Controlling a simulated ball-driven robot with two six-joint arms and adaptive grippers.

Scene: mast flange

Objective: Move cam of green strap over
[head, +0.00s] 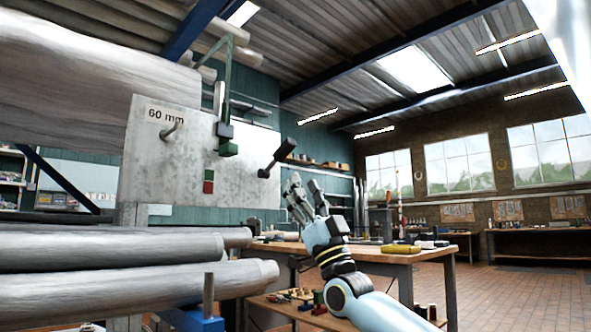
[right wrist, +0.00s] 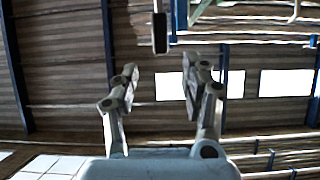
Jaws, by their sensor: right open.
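A green strap (head: 228,85) hangs down in front of the upright grey plate (head: 160,175) marked "60 mm". A black block (head: 224,131), possibly the cam, sits on it above a green block (head: 229,149). My right gripper (head: 305,186) is open and empty, to the right of the plate and lower than the black block, apart from both. In the right wrist view its two fingers (right wrist: 160,78) are spread and point up. A dark bar (right wrist: 160,32) shows beyond them, and a greenish piece (right wrist: 200,10) shows at the top edge. My left gripper is not in view.
A black-headed handle (head: 285,150) sticks out from the plate's right side, between the strap and my right gripper. A small red and green block (head: 208,182) is on the plate. Large grey pipes (head: 110,247) lie at left. A workbench (head: 380,255) stands behind my right arm.

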